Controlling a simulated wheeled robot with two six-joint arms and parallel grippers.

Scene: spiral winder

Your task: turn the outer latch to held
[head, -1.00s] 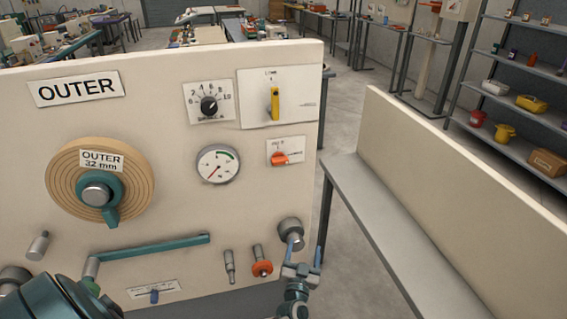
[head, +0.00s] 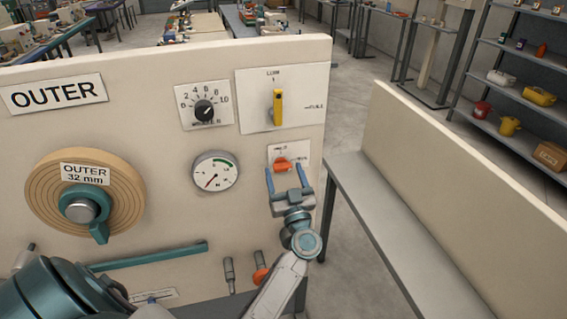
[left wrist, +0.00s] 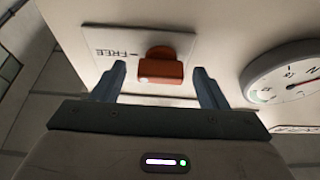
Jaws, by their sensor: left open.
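The orange outer latch (head: 283,163) sits on a small white plate on the panel's right side, below the yellow lever. In the left wrist view the latch (left wrist: 161,66) shows close up, with the word FREE on the plate beside it. Which mark the latch points at is hard to tell. My left gripper (head: 283,172) is open, its fingers pointing at the plate just below the latch. In the left wrist view the two fingers (left wrist: 160,80) stand apart on either side of the latch, with nothing clearly gripped. My right gripper is out of view.
A round gauge (head: 215,172) is left of the latch. The yellow lever (head: 278,108) and a black dial (head: 204,110) are above. An orange-collared knob (head: 261,273) is below, near my arm. A grey bench (head: 375,215) stands to the right.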

